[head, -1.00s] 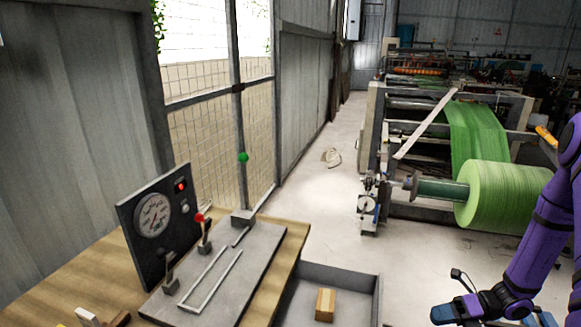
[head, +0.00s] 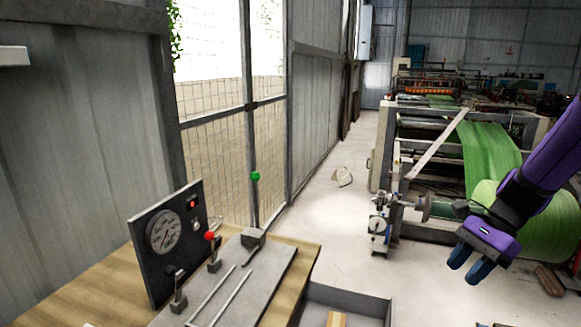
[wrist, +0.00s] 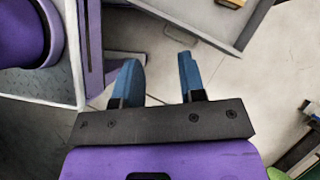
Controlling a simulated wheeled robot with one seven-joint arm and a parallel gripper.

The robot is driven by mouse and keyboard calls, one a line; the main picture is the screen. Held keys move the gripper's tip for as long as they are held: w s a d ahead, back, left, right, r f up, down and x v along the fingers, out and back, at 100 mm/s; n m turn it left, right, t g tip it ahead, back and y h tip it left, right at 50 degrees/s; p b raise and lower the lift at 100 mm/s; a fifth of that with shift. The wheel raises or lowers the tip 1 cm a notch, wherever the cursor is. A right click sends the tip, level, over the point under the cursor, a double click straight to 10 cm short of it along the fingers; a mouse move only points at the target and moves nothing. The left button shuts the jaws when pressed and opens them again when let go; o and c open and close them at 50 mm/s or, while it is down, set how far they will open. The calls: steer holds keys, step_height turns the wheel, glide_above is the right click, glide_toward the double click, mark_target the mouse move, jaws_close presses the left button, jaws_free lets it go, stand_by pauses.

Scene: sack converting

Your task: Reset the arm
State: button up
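My purple arm comes in from the right edge of the head view. My gripper (head: 471,266) has blue fingers that point down and to the left, over the floor in front of the green roll. In the wrist view my gripper (wrist: 158,82) shows its two blue fingers apart, with only bare floor between them. It is open and empty, and it touches nothing.
A workbench (head: 310,262) at lower left carries a gauge panel (head: 165,235) and levers with red (head: 210,236) and green (head: 255,176) knobs. A grey open bin (head: 350,298) holds a wooden block (head: 337,320). The green roll (head: 545,225) sits behind my gripper.

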steer(key=s+a+r+n+t+h, duration=0.2)
steer(key=s+r+n+t+h, duration=0.1)
steer(key=s+r+n, duration=0.4)
steer(key=s+a+r+n+t+h, duration=0.2)
steer(key=s+r+n+t+h, duration=0.1)
steer(key=s+r+n, duration=0.5)
step_height(320, 180, up, 3)
steer(key=shift+t+h, duration=0.3)
steer(key=shift+t, duration=0.3)
